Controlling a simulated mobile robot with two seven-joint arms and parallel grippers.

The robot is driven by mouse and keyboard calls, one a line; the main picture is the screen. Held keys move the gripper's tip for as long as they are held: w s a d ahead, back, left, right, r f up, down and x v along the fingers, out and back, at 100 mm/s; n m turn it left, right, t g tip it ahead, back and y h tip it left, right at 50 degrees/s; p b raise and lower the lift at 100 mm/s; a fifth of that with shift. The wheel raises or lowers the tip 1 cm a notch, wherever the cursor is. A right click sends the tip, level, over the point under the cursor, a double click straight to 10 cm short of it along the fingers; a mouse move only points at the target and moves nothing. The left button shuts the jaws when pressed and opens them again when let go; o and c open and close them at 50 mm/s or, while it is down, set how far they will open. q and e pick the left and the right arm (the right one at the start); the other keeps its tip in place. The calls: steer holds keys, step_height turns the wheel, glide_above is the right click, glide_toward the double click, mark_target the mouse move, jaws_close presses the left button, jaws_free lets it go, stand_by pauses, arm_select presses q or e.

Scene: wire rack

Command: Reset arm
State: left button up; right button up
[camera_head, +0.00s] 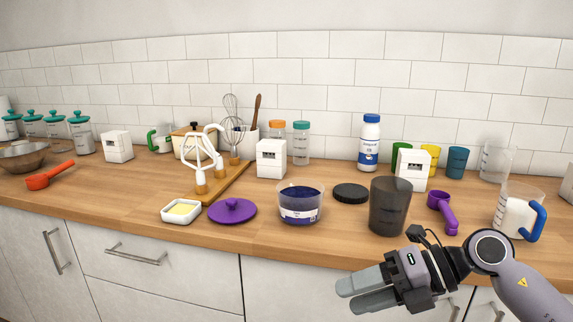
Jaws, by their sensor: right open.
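My right gripper (362,290) comes in from the lower right on my grey arm. It hangs in front of the counter's front edge, below the worktop level in the picture. Its grey fingers point left, and it is open with nothing seen between the fingers. It is apart from the objects on the counter; the dark grey cup (389,207) stands nearest, above it in the picture. My left gripper is not in view. The wire rack (196,160) is white and stands on a wooden board (222,188) near the middle of the counter.
The wooden counter (130,200) is crowded. Along its front are a butter dish (181,209), purple lid (232,210), blue-filled tub (301,203), purple scoop (443,212) and measuring jug (517,211). Cabinet drawers (150,262) lie below. Space before them is free.

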steer(key=s+a+r+m+t+y+p, duration=0.2)
steer(key=a+m+t+y, duration=0.25)
steer(key=m+y, duration=0.3)
steer(key=s+d+f+m+t+h+p, duration=0.2)
steer(key=d+f+m+t+h, duration=0.85)
steer(key=m, duration=1.05)
steer(key=s+d+f+m+g+h+p, duration=0.1)
steer(key=s+f+m+g+h, duration=0.5)
steer(key=s+f, duration=0.7)
step_height(320, 180, down, 3)
steer(key=shift+s+d+f+m+h+p, duration=0.1)
steer(key=shift+s+d+m+h+p, duration=0.3)
steer(key=shift+d, duration=0.35)
steer(key=shift+w, duration=0.1)
